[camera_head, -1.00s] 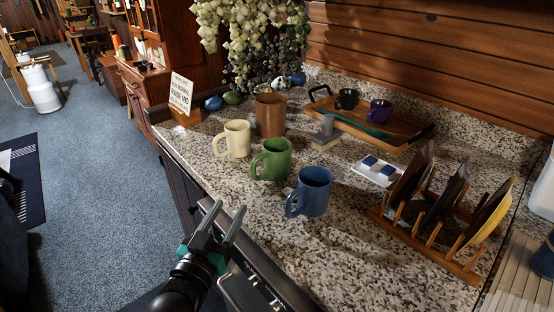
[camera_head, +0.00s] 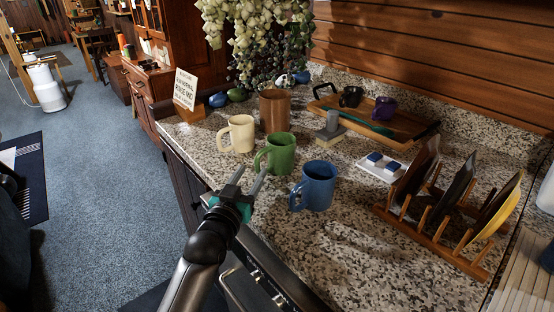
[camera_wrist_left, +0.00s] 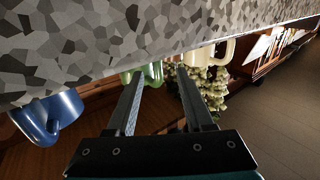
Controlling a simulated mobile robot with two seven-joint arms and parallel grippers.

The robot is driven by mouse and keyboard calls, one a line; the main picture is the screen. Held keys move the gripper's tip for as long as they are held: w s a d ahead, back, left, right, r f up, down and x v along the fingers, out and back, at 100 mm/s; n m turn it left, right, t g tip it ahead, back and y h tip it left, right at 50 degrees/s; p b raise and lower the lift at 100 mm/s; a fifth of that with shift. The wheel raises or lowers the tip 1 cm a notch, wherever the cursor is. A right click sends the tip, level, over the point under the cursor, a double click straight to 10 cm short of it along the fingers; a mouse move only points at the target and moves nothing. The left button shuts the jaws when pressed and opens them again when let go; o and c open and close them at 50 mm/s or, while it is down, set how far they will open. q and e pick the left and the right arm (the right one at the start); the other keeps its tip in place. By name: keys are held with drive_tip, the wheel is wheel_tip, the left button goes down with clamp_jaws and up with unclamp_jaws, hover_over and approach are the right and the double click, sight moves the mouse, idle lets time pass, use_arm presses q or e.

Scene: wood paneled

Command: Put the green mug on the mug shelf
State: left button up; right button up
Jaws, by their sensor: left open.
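The green mug (camera_head: 281,154) stands upright on the speckled counter, between a cream mug (camera_head: 241,135) and a blue mug (camera_head: 319,187). Its handle faces left and toward me. My left gripper (camera_head: 250,182) is open and empty at the counter's front edge, just short of the green mug and apart from it. In the left wrist view the green mug (camera_wrist_left: 152,73) shows partly beyond and between my open fingers (camera_wrist_left: 160,95), with the blue mug (camera_wrist_left: 50,118) to the left. A wooden tray (camera_head: 408,132) holds a black mug (camera_head: 350,97) and a purple mug (camera_head: 385,108). I cannot tell which thing is the mug shelf.
A brown canister (camera_head: 275,110) stands behind the mugs. A wooden plate rack (camera_head: 432,243) with several plates is at the right. A grey block-like item (camera_head: 330,127) and a white holder (camera_head: 379,168) lie between. A sign (camera_head: 186,90) stands at the left. The front-middle counter is clear.

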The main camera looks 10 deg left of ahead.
sight(256, 166)
use_arm(q)
drive_tip(key=shift+w+d+b, duration=0.15)
drive_tip(key=shift+w+b, duration=0.15)
drive_tip(key=shift+w, duration=0.8)
drive_tip(key=shift+w+d+b, duration=0.15)
drive_tip(key=shift+w+b, duration=0.1)
drive_tip(key=shift+w, duration=0.8)
clamp_jaws()
drive_tip(key=shift+r, duration=0.1)
